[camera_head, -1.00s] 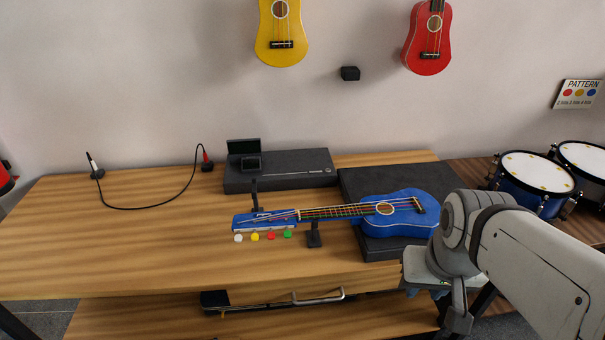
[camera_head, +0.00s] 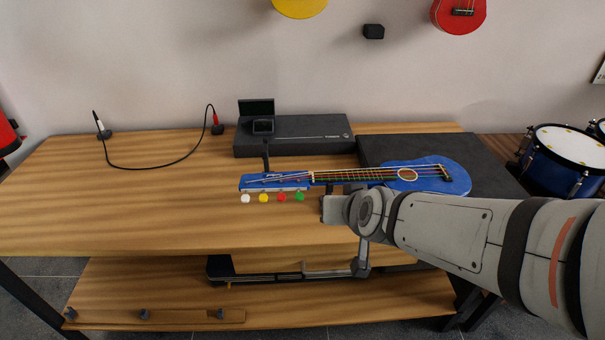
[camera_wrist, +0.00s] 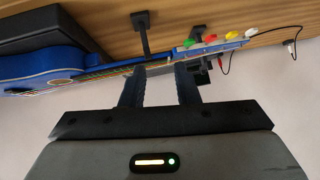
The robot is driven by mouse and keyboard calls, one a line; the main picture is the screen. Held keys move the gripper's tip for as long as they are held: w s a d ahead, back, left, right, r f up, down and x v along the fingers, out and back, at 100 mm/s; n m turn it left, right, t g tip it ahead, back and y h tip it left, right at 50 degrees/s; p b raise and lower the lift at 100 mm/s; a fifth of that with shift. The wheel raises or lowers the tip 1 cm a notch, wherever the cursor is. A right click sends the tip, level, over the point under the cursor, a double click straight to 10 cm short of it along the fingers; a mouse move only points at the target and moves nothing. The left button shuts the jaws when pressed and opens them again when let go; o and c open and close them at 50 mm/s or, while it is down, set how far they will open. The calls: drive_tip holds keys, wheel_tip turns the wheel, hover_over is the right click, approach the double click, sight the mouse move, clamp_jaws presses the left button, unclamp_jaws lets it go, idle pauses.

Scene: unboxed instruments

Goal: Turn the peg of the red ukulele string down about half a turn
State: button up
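The blue ukulele (camera_head: 430,177) lies with its body on the right and its headstock (camera_head: 262,183) on the left. Along the headstock's near edge are a white, a yellow, a red peg (camera_head: 281,198) and a green peg. In the wrist view, which looks upside down, the red peg (camera_wrist: 210,38) is beyond my fingertips, right of the green peg (camera_wrist: 187,42). My gripper (camera_wrist: 158,70) is open; nothing shows held between its two dark fingers. In the head view my arm's end is right of the pegs, on the near side of the neck.
A black stand (camera_head: 266,160) rises behind the headstock; another post (camera_wrist: 142,35) shows in the wrist view. A dark box with a small screen (camera_head: 256,110) stands behind. A cable (camera_head: 165,163) lies on the left. The table (camera_head: 150,220) in front of the headstock is clear.

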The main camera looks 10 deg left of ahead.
sight(281, 200)
drive_tip(key=s+a+f+t+b, duration=0.1)
drive_tip(key=a+f+t+b, duration=0.7)
drive_tip(key=a+b, duration=0.35)
drive_tip(key=shift+t, duration=0.3)
drive_tip(key=p+x, duration=0.3)
drive_tip(key=x, duration=0.4)
drive_tip(key=shift+w+a+r, duration=0.1)
drive_tip(key=shift+w+a, duration=0.05)
drive_tip(key=shift+a, duration=0.1)
drive_tip(key=shift+c, duration=0.2)
clamp_jaws()
